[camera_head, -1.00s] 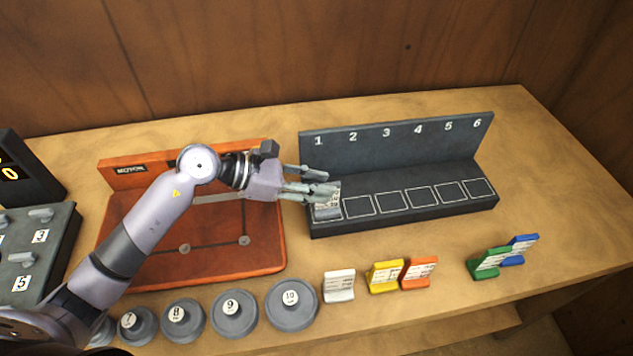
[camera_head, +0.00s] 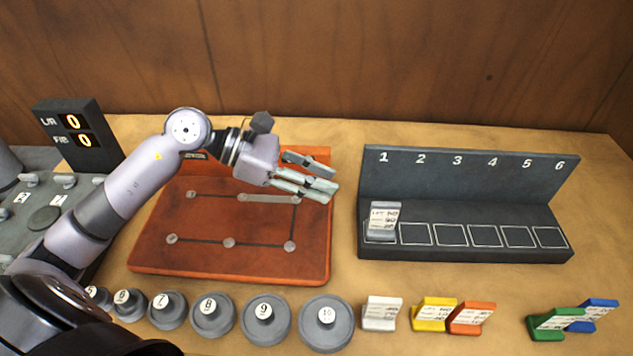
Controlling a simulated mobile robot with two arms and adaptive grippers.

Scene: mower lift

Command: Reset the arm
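My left arm comes in from the left over the red-brown motor board (camera_head: 200,265). My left gripper (camera_head: 322,175) is above the board's right edge, with its fingers apart and nothing between them. A grey card stand with a white label (camera_head: 383,220) sits at slot 1 of the dark numbered rack (camera_head: 465,180). The gripper is left of the rack and apart from the stand. Slots 2 to 6 are empty outlined squares. My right gripper is not in view.
Several numbered grey weights (camera_head: 267,318) line the front. White (camera_head: 381,313), yellow (camera_head: 434,314), orange (camera_head: 471,318), green (camera_head: 559,323) and blue (camera_head: 592,314) card stands stand to their right. A dark display (camera_head: 78,135) reading 0 and 0 stands at left.

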